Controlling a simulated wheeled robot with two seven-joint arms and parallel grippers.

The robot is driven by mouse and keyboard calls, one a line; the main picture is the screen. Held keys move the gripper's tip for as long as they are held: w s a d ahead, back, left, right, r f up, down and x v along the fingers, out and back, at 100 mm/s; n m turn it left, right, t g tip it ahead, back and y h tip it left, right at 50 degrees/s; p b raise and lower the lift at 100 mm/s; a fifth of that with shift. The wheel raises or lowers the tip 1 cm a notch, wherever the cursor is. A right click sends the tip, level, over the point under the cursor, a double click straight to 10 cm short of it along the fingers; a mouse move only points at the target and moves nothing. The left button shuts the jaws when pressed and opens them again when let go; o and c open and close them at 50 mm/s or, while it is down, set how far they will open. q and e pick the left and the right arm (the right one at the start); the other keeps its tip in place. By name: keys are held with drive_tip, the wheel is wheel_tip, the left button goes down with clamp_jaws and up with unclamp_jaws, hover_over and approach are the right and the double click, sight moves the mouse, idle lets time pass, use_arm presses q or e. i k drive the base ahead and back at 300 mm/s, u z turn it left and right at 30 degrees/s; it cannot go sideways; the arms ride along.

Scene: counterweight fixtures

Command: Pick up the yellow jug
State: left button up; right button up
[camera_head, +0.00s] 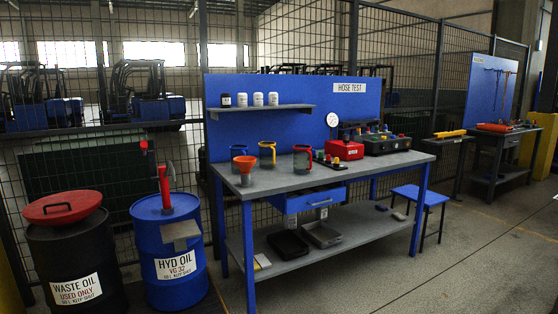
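The yellow jug (267,155) stands upright towards the back left of the grey workbench top (330,176). It looks like a small vessel with a yellow rim and handle. A jug with red and dark parts (302,158) stands to its right. A blue jug (238,150) stands to its left, with an orange funnel (244,163) in front of it. Neither of my grippers is in view, and nothing is touching the yellow jug.
A shelf (262,108) with small containers hangs above the jugs. A red box (345,150) and a dark test unit (390,145) stand further right. A blue drum (168,245) and a black drum (75,255) stand left of the bench. Floor in front right is clear.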

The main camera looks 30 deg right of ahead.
sight(267, 149)
drive_tip(key=z, duration=0.7)
drive_tip(key=i, duration=0.9)
drive_tip(key=z, duration=0.65)
drive_tip(key=i, duration=1.05)
drive_tip(key=u, duration=0.35)
